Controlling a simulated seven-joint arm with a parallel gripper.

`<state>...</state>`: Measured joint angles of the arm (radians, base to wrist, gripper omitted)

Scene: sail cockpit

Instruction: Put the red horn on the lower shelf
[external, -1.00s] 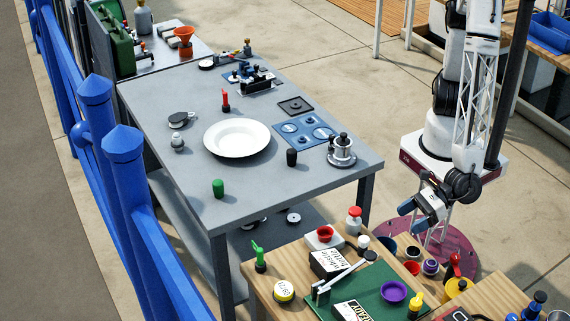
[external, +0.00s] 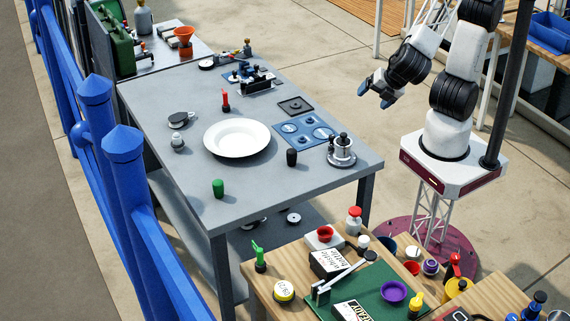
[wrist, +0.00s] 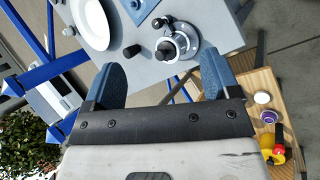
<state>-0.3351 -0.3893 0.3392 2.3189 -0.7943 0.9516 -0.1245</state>
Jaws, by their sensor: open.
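A small upright red piece with a dark base (external: 225,100) stands on the grey table behind the white plate; it may be the red horn, but it is too small to be sure. A white can with a red top (external: 354,218) stands on the wooden table. The lower shelf (external: 181,213) is under the grey tabletop, partly hidden by it, with a few small round items on it. My gripper (external: 375,97) is open and empty, raised to the right of the grey table. The wrist view shows its two blue fingers apart (wrist: 160,80), with nothing between them.
The grey table (external: 265,188) holds a white plate (external: 237,138), a blue panel (external: 304,131), a metal winch-like piece (external: 341,152) and black and green cylinders. A crowded wooden table stands in front. A blue railing (external: 124,180) runs along the left.

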